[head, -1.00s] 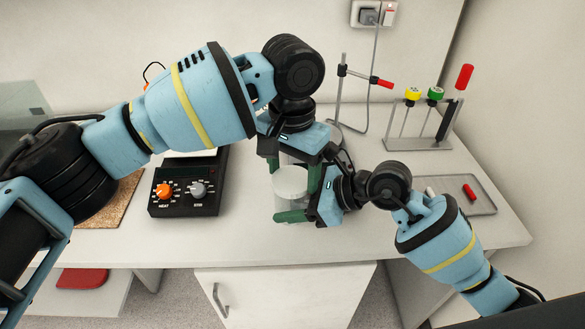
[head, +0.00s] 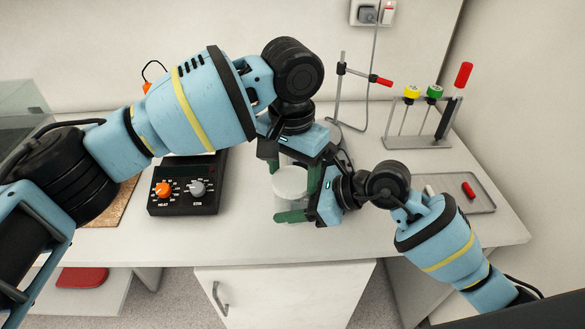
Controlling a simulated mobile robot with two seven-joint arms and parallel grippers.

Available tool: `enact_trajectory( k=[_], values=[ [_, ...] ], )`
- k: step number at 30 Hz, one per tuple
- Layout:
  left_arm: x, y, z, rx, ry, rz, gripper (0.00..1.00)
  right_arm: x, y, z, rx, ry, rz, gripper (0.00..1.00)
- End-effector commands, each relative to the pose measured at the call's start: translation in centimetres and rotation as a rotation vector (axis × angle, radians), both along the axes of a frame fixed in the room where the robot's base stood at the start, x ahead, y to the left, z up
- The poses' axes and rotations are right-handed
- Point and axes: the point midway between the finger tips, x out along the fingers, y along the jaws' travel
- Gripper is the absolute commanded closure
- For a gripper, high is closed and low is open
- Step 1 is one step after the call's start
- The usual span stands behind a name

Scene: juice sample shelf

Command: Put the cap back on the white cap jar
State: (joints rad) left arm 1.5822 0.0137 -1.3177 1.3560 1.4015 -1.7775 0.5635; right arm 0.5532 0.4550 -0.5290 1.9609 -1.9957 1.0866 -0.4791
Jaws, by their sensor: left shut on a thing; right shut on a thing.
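The jar (head: 291,204) is clear and stands upright in the middle of the bench, in the head view. The round white cap (head: 290,181) is at its top; I cannot tell whether it is fully seated. My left gripper (head: 293,172) comes down from above, its green fingers at either side of the cap, and is shut on it. My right gripper (head: 291,212) reaches in from the right, lower down, and is shut on the jar body. One of its green fingers shows at the jar's front; the other is mostly hidden.
A black hotplate (head: 183,200) with orange and grey knobs is left of the jar. A clamp stand (head: 341,95) and a rack (head: 415,141) with yellow, green and red tops are behind on the right. A grey tray (head: 484,207) with a red item is at right. The bench front is clear.

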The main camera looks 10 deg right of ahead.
Motion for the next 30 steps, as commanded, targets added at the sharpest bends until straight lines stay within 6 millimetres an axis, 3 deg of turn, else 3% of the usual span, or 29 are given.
enact_trajectory(
  k=[1,6,30],
  values=[
    [0.10,0.22,-0.49,0.009,0.001,0.006,0.58,0.02,0.21,0.78,0.013,-0.014,0.003,0.81],
    [0.14,0.29,-0.60,0.012,0.001,0.008,0.58,0.03,0.25,0.94,0.016,-0.017,0.004,0.81],
    [0.31,0.46,-0.02,0.010,0.013,0.007,0.58,0.03,0.21,0.93,0.015,-0.017,0.004,0.81]
  ],
)
